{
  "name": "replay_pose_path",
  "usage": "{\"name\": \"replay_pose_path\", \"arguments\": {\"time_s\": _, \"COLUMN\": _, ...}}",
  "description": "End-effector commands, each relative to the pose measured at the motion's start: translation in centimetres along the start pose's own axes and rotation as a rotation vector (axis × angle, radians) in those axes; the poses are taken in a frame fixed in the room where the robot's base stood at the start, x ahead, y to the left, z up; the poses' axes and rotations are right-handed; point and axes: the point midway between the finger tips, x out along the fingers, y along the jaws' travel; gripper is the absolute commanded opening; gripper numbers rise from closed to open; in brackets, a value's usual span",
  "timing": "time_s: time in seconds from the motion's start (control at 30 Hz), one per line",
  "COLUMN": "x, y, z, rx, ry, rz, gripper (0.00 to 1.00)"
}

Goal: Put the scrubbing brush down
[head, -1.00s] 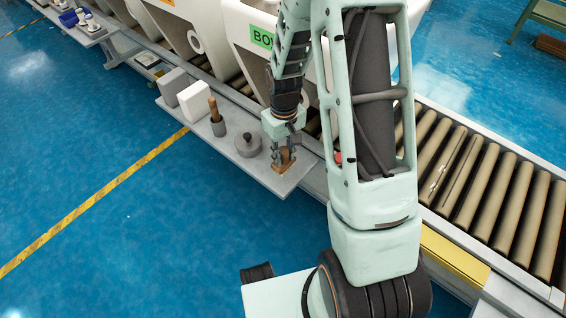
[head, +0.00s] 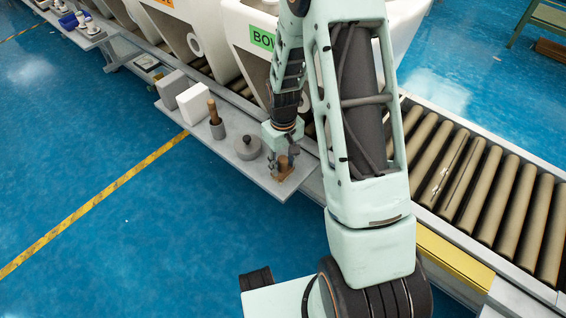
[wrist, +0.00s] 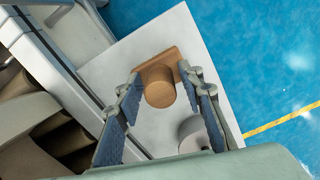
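The scrubbing brush (head: 284,171), brown and wooden with a round knob on a block, sits on the grey side shelf (head: 266,179) near its front right end. It also shows in the wrist view (wrist: 160,88). My gripper (head: 282,158) is just above the brush. In the wrist view my gripper's fingers (wrist: 158,74) are spread, one on each side of the knob, with gaps between them and it. The underside of the brush is hidden.
A grey round lidded object (head: 248,147) stands close to the left of the brush. Farther left are a grey cup with a wooden handle (head: 217,128), a white block (head: 194,102) and a grey block (head: 172,85). The roller conveyor (head: 480,185) runs behind the shelf.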

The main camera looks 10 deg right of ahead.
Motion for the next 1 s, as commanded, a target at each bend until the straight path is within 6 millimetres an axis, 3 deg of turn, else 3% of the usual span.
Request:
{"name": "replay_pose_path", "arguments": {"time_s": 0.37, "x": -0.6, "y": 0.0, "z": 0.0, "rx": 0.000, "ry": -0.001, "rz": -0.001, "gripper": 0.39}}
{"name": "replay_pose_path", "arguments": {"time_s": 0.8, "x": -9.4, "y": 0.0, "z": -0.1, "rx": 0.000, "ry": 0.002, "rz": 0.000, "gripper": 0.39}}
{"name": "replay_pose_path", "arguments": {"time_s": 1.0, "x": -11.8, "y": 0.0, "z": 0.0, "rx": 0.000, "ry": 0.001, "rz": 0.000, "gripper": 0.39}}
